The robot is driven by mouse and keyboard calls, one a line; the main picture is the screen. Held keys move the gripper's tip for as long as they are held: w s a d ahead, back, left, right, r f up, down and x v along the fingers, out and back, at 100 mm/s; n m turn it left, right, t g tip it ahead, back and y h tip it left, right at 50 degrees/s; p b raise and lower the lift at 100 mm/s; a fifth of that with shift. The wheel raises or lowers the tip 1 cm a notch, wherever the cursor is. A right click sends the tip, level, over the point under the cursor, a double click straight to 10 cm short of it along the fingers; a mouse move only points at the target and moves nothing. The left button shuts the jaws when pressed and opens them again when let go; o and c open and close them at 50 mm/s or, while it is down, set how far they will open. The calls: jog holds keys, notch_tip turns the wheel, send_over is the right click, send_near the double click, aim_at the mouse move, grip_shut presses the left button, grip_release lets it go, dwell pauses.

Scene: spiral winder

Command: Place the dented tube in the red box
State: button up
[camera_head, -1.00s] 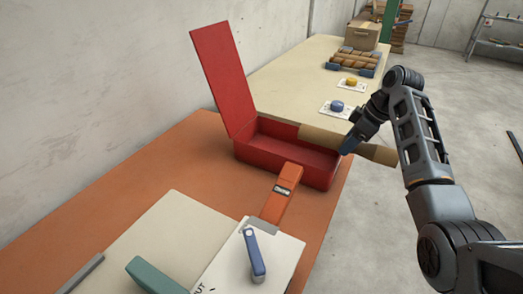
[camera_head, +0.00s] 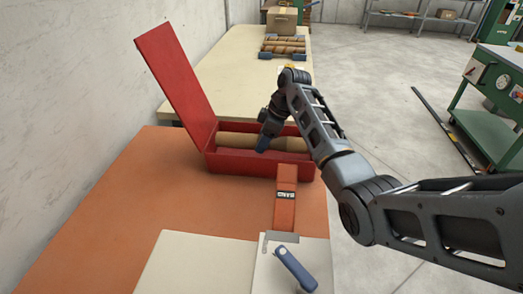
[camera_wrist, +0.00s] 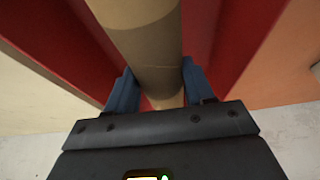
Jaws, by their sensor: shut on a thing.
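The red box (camera_head: 235,162) stands on the orange table top with its lid (camera_head: 177,80) raised at the left. The brown cardboard tube (camera_head: 237,140) lies lengthwise within or just at the top of the box opening. I cannot tell whether it touches the floor of the box. My gripper (camera_head: 264,143) points down over the box and is shut on the tube. In the wrist view the tube (camera_wrist: 143,45) runs between the two blue fingers (camera_wrist: 158,90), with red box walls on both sides. No dent is clear in these views.
An orange lever-like part (camera_head: 286,190) and a cream machine plate (camera_head: 200,262) with a blue handle (camera_head: 295,268) lie in front of the box. A cream table (camera_head: 225,85) behind holds a rack of tubes (camera_head: 284,47) and a cardboard box (camera_head: 282,19). Orange surface left of the box is clear.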

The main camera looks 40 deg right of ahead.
jog(key=shift+f, duration=2.1)
jog(key=o, duration=1.1)
jog(key=shift+s+r, duration=0.1)
jog(key=v, duration=1.2)
